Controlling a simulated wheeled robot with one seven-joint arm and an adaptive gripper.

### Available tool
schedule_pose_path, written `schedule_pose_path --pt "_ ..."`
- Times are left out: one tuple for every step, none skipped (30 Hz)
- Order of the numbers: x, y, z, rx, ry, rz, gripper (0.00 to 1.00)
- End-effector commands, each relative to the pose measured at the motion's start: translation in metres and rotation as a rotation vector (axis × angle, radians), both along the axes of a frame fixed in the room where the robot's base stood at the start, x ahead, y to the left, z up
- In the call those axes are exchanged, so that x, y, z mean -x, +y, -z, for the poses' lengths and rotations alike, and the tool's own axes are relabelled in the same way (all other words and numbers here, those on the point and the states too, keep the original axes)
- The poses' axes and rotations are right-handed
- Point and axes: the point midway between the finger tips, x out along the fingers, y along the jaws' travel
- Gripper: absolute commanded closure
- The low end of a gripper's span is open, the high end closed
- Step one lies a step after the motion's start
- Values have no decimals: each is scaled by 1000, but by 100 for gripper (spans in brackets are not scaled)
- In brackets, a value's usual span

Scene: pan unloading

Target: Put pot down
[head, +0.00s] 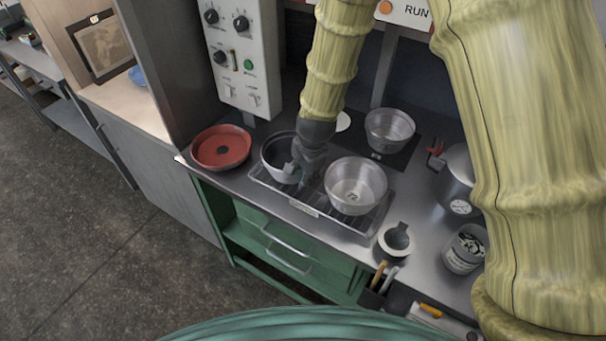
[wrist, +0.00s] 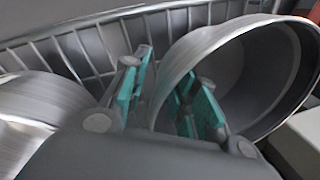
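A metal pot with a dark inside (head: 273,167) is at the left end of the wire rack (head: 345,222). In the wrist view, this pot (wrist: 270,85) is seen tilted, with its mouth toward the right. My gripper (head: 297,172) is at the pot's right side. I cannot tell whether the pot's base touches the rack. The underside is hidden.
A second metal pot (head: 355,185) stands on the rack to the right. Behind it, another pot (head: 390,130) stands on a dark plate. A red pan (head: 220,147) lies left of the rack. A lidded pot (head: 458,180) and cans stand at the right.

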Motion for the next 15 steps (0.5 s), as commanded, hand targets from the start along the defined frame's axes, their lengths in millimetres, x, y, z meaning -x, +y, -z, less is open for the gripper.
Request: schedule_pose_path --pt "0 0 0 0 0 0 72" --pt "0 0 0 0 0 0 72" --pt "0 0 -1 0 0 0 72" --pt "0 0 -1 0 0 0 72" --pt "0 0 -3 0 -1 0 72" --pt "0 0 -3 0 -1 0 72" --pt "0 -1 -4 0 -1 0 72" --pt "0 -1 -5 0 -1 0 72" --pt "1 -1 -7 0 -1 0 72" --pt "1 -1 -10 0 -1 0 72" --pt "1 -1 -12 0 -2 0 72" --pt "2 -2 -16 0 -2 1 72" --pt "3 -2 -18 0 -2 1 72" --pt "3 -3 -21 1 -3 1 72" --pt "4 -3 -25 0 -2 1 72"
